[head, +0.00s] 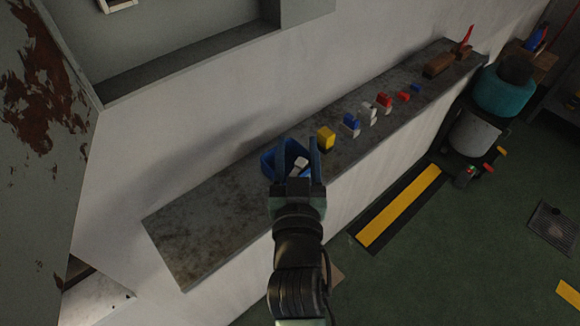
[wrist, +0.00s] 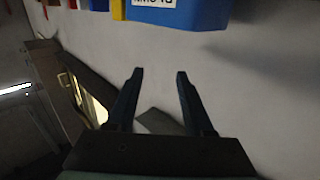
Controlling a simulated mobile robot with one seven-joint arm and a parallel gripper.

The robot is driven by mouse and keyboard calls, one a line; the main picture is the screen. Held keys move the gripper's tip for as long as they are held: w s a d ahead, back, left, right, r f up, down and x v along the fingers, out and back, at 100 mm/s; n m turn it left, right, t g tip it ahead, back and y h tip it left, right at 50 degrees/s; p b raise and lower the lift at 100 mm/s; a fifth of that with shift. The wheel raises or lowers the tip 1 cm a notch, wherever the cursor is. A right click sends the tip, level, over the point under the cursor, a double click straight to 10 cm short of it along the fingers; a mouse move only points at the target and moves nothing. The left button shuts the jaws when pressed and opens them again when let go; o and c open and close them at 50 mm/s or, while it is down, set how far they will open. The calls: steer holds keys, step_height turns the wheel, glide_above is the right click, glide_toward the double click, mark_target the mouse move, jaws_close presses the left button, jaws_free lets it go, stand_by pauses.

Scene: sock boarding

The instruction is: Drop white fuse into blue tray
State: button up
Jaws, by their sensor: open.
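A blue tray (head: 268,162) sits on the grey ledge, and its side shows at the top of the wrist view (wrist: 205,14). A white patch shows at the tray between my fingers in the head view; it appears to be the lettered label (wrist: 153,11) seen in the wrist view. A white fuse-like block (head: 368,113) stands farther along the ledge, right of the tray. My gripper (head: 298,142) is open in front of the tray. In the wrist view, nothing is between its fingertips (wrist: 160,72). Most of the tray's inside is hidden.
The grey ledge (head: 190,240) runs along a white wall. A yellow block (head: 325,138), a blue-and-white block (head: 351,126) and a red-and-white block (head: 384,102) stand along it, with smaller blocks beyond. The ledge's near left end is clear.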

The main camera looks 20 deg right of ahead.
steer(key=b+v, duration=0.4)
steer(key=v, duration=0.8)
steer(key=shift+s, duration=0.1)
steer(key=w+a+r+n+t+y, duration=0.1)
steer(key=w+a+r+t, duration=0.15)
steer(key=r, duration=0.65)
steer(key=w+a+r+t, duration=0.1)
steer(key=w+r+t, duration=0.25)
steer(key=r, duration=0.55)
steer(key=s+a+r+n+t+y, duration=0.1)
steer(key=a+r+t+y, duration=0.1)
steer(key=r, duration=0.8)
steer(key=s+a+r+n+t+y, duration=0.2)
steer(key=a+r, duration=0.3)
steer(key=r, duration=0.6)
steer(key=shift+t+y, duration=0.3)
steer(key=shift+y, duration=0.4)
